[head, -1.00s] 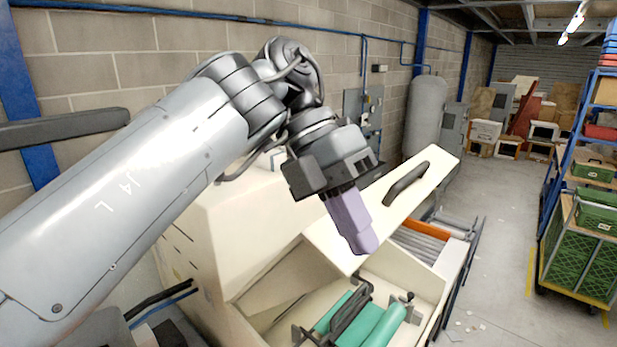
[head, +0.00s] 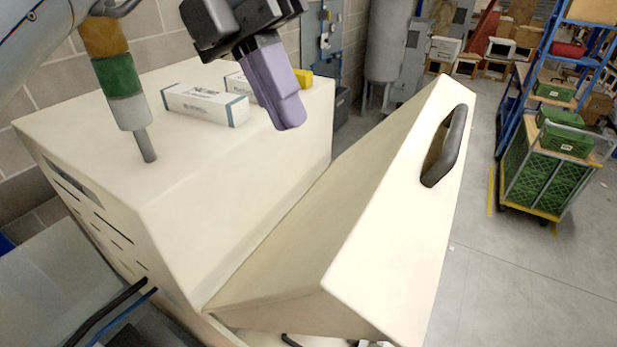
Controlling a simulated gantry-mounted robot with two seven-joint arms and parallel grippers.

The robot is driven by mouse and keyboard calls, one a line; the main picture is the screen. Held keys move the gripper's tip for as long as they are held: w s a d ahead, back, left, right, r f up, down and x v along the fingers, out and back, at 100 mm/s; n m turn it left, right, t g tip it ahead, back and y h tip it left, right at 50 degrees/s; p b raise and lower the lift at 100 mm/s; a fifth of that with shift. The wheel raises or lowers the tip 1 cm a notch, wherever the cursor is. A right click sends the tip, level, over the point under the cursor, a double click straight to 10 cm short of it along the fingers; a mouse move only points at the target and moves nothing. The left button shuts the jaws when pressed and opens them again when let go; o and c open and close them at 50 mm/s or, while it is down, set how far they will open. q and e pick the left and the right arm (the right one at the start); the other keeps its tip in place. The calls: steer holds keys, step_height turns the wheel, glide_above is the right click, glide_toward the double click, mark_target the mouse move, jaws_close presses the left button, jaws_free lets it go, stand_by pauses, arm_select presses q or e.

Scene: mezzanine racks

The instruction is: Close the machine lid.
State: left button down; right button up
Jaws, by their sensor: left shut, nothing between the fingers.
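The cream machine lid (head: 400,220) stands raised and tilted at the right of the machine body (head: 240,180). Its dark curved handle (head: 446,146) is on the lid's right face, near the upper end. A narrow opening shows under the lid's lower edge, with a little dark hardware in it; most of the inside is hidden. My left gripper (head: 287,122) has purple fingers pointing down. It is shut and empty, and in the picture it lies left of the lid and handle, in front of the machine's top. It appears apart from the lid. My right gripper is not in view.
A green-crate trolley (head: 550,165) and blue rack stand right. The floor beside the lid is clear.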

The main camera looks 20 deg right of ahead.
arm_select(q)
steer(key=b, duration=0.2)
glide_toward(352, 226)
steer(key=f, duration=0.1)
steer(key=p+x, duration=0.1)
steer(key=x, duration=0.2)
steer(key=shift+s+f, duration=0.15)
steer(key=shift+f, duration=0.25)
steer(key=shift+s+d+f, duration=0.45)
steer(key=shift+s+f, duration=0.05)
steer(key=shift+f, duration=0.05)
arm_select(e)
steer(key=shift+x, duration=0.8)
arm_select(q)
steer(key=shift+f, duration=0.1)
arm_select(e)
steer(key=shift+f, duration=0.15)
